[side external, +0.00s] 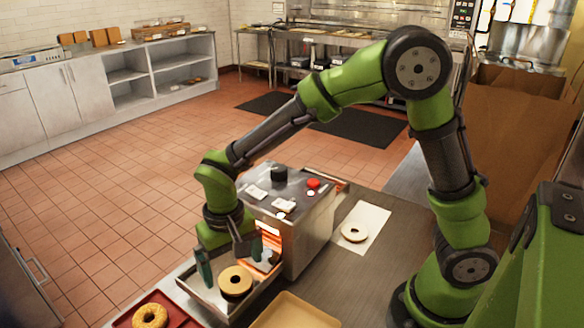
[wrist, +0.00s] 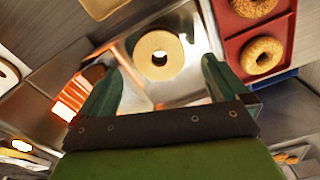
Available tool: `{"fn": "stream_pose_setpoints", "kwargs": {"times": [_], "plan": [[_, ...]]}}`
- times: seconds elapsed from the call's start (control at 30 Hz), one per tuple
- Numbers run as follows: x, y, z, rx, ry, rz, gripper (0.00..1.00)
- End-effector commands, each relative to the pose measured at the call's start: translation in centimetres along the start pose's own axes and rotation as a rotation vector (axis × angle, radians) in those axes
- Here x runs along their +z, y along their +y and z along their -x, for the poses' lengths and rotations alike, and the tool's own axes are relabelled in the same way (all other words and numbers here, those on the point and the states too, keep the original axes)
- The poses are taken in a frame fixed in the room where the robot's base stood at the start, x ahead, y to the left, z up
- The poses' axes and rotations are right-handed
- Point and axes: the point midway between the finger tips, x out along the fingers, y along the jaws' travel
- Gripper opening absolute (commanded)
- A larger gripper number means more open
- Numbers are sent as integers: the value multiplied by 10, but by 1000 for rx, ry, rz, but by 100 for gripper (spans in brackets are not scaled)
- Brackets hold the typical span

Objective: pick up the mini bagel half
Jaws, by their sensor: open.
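A round, pale-cut bagel half (side external: 236,279) with a centre hole lies on the metal tray at the front of the toaster. In the wrist view the bagel half (wrist: 155,42) shows cut face up, between and slightly beyond my fingertips. My gripper (side external: 230,262) is open above the tray, its green fingers spread to either side of the bagel half. In the wrist view my gripper (wrist: 162,65) holds nothing. I cannot tell whether the fingers touch the bagel. A second bagel half (side external: 354,232) lies on white paper to the right of the toaster.
The steel toaster (side external: 309,240) with a glowing opening stands close behind my gripper. The metal tray's rim (side external: 205,303) surrounds the bagel. A red tray (side external: 181,319) with seeded bagels is at the left, and a tan tray (side external: 295,312) is at the front.

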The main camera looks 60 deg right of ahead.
Motion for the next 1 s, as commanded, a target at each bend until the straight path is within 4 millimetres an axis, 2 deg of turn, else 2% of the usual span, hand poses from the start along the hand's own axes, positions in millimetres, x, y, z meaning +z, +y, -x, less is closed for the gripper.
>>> {"fn": "stream_pose_setpoints", "kwargs": {"times": [0.1,0.2,0.5,0.9,1.0], "plan": [[2,2,-20,3,-3,0,100],[2,1,-30,2,-2,0,100],[1,1,-33,0,1,0,98],[1,1,-33,0,1,0,40],[1,1,-33,0,1,0,40]]}}
